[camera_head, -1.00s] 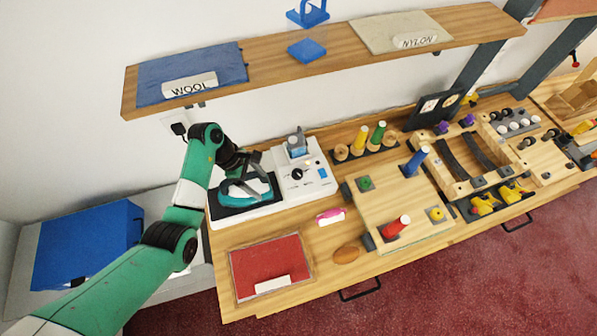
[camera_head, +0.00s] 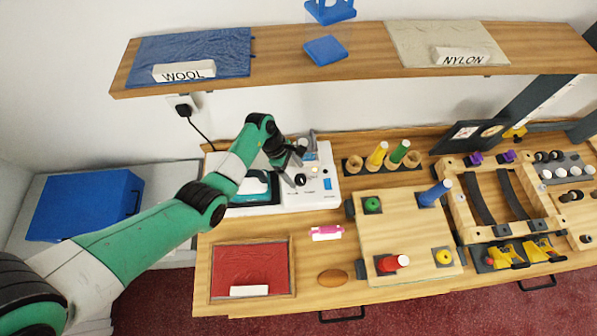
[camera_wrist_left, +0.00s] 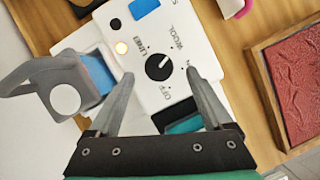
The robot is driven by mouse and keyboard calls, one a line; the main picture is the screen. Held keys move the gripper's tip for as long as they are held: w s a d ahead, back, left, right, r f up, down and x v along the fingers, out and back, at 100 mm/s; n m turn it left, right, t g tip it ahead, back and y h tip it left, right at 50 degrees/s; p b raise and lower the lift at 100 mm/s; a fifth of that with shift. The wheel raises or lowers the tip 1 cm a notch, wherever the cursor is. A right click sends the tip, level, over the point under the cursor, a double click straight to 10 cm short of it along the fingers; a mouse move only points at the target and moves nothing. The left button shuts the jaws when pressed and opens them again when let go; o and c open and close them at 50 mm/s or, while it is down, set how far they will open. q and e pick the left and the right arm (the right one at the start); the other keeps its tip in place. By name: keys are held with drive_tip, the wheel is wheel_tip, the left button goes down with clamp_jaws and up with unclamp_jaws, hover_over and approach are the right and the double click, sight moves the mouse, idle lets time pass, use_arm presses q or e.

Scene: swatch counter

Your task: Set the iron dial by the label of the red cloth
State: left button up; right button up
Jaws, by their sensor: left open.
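The black iron dial (camera_head: 301,180) sits on a white control panel; in the wrist view the dial (camera_wrist_left: 159,67) has a white pointer mark and printed words around it, with WOOL, LINEN and OFF readable. My left gripper (camera_wrist_left: 158,75) is open, its fingers apart on either side of the dial; I cannot tell if they touch it. In the head view my left gripper (camera_head: 294,162) is just above the dial. The teal iron (camera_head: 262,188) is partly behind my arm. The red cloth (camera_head: 250,262) lies in a wooden frame; its white label (camera_head: 249,291) shows no readable text.
A shelf above holds a blue cloth labelled WOOL (camera_head: 184,71) and a pale cloth labelled NYLON (camera_head: 461,56). A grey jug-like part with blue (camera_wrist_left: 62,95) stands close beside the panel. A pegboard (camera_head: 400,235) stands to the right.

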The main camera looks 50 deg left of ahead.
sight(300, 179)
use_arm(q)
drive_tip(key=shift+b+x, duration=0.35)
drive_tip(key=shift+x, duration=1.1)
drive_tip(key=shift+w, duration=0.1)
drive_tip(key=shift+c, duration=0.3)
drive_tip(key=shift+r, duration=0.1)
clamp_jaws()
drive_tip(key=shift+r+n+p, duration=0.25)
drive_tip(key=shift+n+p, duration=0.15)
drive_tip(key=shift+p, duration=0.65)
drive_tip(key=shift+f+n+t, duration=0.1)
drive_tip(key=shift+n+t, duration=0.2)
drive_tip(key=shift+d+f, duration=0.1)
drive_tip(key=shift+f, duration=0.05)
